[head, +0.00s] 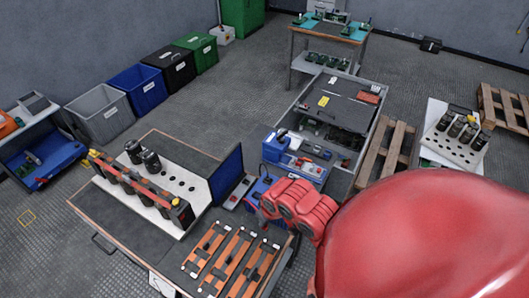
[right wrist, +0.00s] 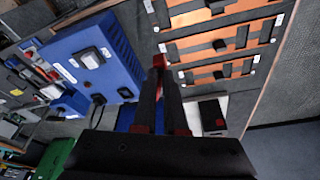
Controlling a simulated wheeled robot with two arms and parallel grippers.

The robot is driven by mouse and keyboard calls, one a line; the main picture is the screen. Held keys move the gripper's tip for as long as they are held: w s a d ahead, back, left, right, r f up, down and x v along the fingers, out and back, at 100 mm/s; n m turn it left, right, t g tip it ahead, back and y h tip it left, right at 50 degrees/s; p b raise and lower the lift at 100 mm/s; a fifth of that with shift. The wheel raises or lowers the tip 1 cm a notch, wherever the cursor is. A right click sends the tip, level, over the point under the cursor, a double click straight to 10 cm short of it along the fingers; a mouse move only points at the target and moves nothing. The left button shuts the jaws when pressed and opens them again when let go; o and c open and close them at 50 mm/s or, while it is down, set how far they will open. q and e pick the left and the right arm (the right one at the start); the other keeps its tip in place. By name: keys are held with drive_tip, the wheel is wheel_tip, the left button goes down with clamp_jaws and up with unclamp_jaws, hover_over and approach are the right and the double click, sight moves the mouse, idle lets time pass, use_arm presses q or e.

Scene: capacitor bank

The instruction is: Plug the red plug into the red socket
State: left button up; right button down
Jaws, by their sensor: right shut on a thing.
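My right gripper (right wrist: 160,88) shows in the right wrist view, its dark fingers close together. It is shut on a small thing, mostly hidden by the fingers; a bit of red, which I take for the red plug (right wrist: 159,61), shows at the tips. A blue box (right wrist: 92,58) with pale square fittings and a black cable lies left of the fingers. I cannot make out the red socket clearly. In the head view the red right arm covers the lower right and hides the gripper's tips. My left gripper is not in view.
Orange-and-black bars (head: 232,262) lie on the near workbench (head: 85,212). Bins line the back wall.

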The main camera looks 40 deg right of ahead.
drive_tip(key=shift+w, duration=0.1)
drive_tip(key=w+d+b, duration=0.1)
drive_tip(key=w+b, duration=1.1)
drive_tip(key=w, duration=1)
drive_tip(key=shift+d+f, duration=0.15)
drive_tip(key=shift+d, duration=0.1)
idle(1.2)
idle(0.3)
drive_tip(key=shift+f+b, duration=1.75)
drive_tip(key=shift+f, duration=3)
drive_tip(key=shift+f, duration=0.4)
